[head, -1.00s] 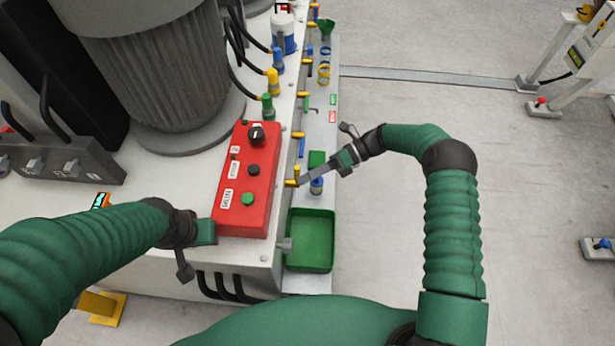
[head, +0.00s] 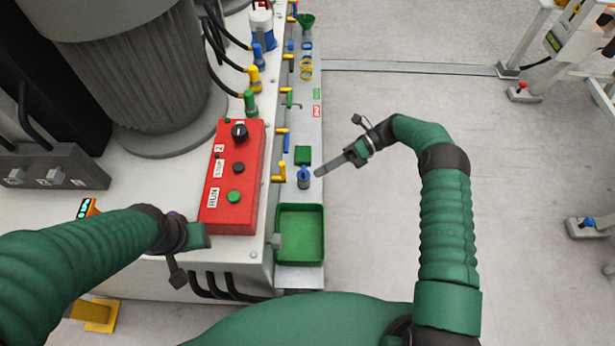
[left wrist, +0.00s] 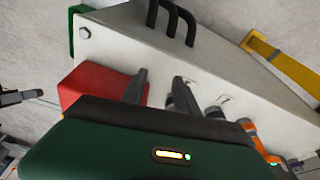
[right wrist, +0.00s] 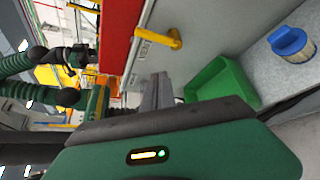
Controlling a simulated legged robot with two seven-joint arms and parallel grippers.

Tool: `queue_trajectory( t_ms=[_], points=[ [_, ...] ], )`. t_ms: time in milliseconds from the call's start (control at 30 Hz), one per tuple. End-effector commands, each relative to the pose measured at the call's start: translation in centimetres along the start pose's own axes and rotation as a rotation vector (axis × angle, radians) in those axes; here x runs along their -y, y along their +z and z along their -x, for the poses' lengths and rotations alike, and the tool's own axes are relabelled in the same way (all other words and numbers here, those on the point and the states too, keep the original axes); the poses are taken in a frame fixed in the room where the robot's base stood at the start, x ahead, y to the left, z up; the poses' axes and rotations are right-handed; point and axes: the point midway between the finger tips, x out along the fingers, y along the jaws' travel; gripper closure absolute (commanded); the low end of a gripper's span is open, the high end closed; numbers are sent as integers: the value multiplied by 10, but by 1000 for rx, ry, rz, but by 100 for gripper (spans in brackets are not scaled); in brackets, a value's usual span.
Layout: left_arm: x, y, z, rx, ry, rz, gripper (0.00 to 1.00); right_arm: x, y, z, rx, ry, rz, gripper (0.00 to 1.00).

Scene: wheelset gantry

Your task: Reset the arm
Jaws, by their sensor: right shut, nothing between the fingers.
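My right gripper (head: 319,172) is shut and empty, its dark fingers pointing left just right of the blue-capped piece (head: 304,177) on the side shelf. In the right wrist view its fingers (right wrist: 156,90) lie together, with the green tray and the blue-capped piece (right wrist: 291,44) beyond them. My left arm reaches in from the left, its wrist by the lower left corner of the red control box (head: 233,180); its fingertips are hard to see in the head view. In the left wrist view the left gripper's fingers (left wrist: 160,90) stand apart with nothing visible between them.
The side shelf (head: 305,131) carries a green tray (head: 300,232), a green block and rings. Yellow levers (head: 281,172) stick out along the machine's edge. A large grey ribbed motor (head: 160,90) stands behind the red box. The floor right of the shelf is clear around my right arm.

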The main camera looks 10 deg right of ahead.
Motion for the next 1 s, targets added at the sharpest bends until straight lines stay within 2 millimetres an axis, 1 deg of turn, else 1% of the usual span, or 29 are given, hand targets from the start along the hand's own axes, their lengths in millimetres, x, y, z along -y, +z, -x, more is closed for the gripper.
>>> queue_trajectory(
  t_ms=[100, 200, 567, 667, 767, 833, 867, 900, 967, 1000],
  points=[
    [0, 1, -4, 0, 0, 0, 64, 2, -2, 9, -1, 0, -1, 100],
    [0, 1, -3, 0, 0, 0, 64, 2, -2, 12, -1, 1, -2, 100],
    [0, 1, -3, 0, 0, 0, 64, 2, -2, 11, -2, 1, -2, 100],
    [0, 0, 0, 0, 0, 0, 64, -3, 2, 9, -28, -20, 33, 100],
    [0, -2, 9, 0, 0, 0, 64, -20, 7, 2, -141, -100, 174, 100],
    [0, -4, 18, 0, 0, 0, 64, -39, 5, -3, -284, -180, 349, 100],
    [0, -5, 22, 0, 0, 0, 64, -48, 3, -3, -358, -214, 440, 100],
    [0, -6, 27, 0, 0, 0, 64, -61, -3, -2, -464, -251, 567, 100],
    [0, -8, 34, 0, 0, 0, 64, -82, -14, 4, -631, -289, 767, 100],
    [0, -9, 39, 0, 0, 0, 64, -97, -21, 10, -743, -301, 901, 100]
  ],
)
